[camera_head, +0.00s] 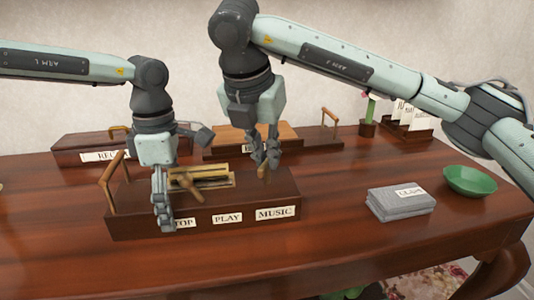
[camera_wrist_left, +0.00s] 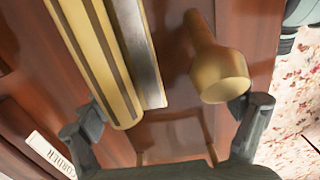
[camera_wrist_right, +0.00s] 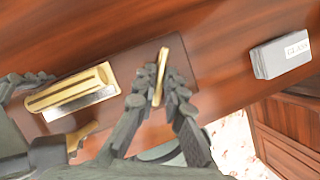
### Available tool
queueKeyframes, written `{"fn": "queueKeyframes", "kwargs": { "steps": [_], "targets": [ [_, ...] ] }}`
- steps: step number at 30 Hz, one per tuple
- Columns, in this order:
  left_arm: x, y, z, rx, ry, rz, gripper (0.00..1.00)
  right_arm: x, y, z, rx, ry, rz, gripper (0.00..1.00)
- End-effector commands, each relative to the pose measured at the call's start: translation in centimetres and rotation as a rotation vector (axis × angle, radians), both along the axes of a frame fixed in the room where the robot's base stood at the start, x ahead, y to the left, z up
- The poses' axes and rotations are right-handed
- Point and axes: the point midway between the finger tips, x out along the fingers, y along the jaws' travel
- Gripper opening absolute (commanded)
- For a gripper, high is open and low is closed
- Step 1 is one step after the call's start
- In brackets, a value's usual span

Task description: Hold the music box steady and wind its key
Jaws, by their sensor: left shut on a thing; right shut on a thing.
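The music box (camera_head: 135,222) is a long dark wooden box with labels reading "PLAY" and "MUSIC" on its front. A ribbed brass cylinder (camera_wrist_left: 92,55) and a flared brass piece (camera_wrist_left: 215,65) sit on its top. A wooden handle (camera_head: 110,177) rises at its left end. My left gripper (camera_head: 180,178) straddles the box near that end, one finger in front and one behind, shut on it. My right gripper (camera_wrist_right: 158,88) is shut on an upright golden-brown bar (camera_wrist_right: 161,70) at the box's right end. I cannot tell whether this bar is the key or a handle.
Other wooden boxes with handles (camera_head: 75,142) stand behind on the desk. A grey cloth-like stack (camera_head: 400,208) and a green bowl (camera_head: 470,181) lie to the right. The desk in front is clear to its front edge.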

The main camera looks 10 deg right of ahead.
Motion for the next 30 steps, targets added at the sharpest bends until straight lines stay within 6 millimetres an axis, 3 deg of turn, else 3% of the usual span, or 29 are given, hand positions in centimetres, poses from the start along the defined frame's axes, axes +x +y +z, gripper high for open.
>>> {"fn": "queueKeyframes", "kwargs": {
  "steps": [18,30],
  "targets": [
    [0.02,0.00,0.01,0.000,0.000,0.001,0.31,0.29,0.26,0.05,-0.001,-0.001,-0.575,0.00],
    [0.02,0.01,0.01,0.000,0.000,0.001,0.31,0.40,0.27,-0.02,0.000,0.000,-0.820,0.00]
  ]
}}
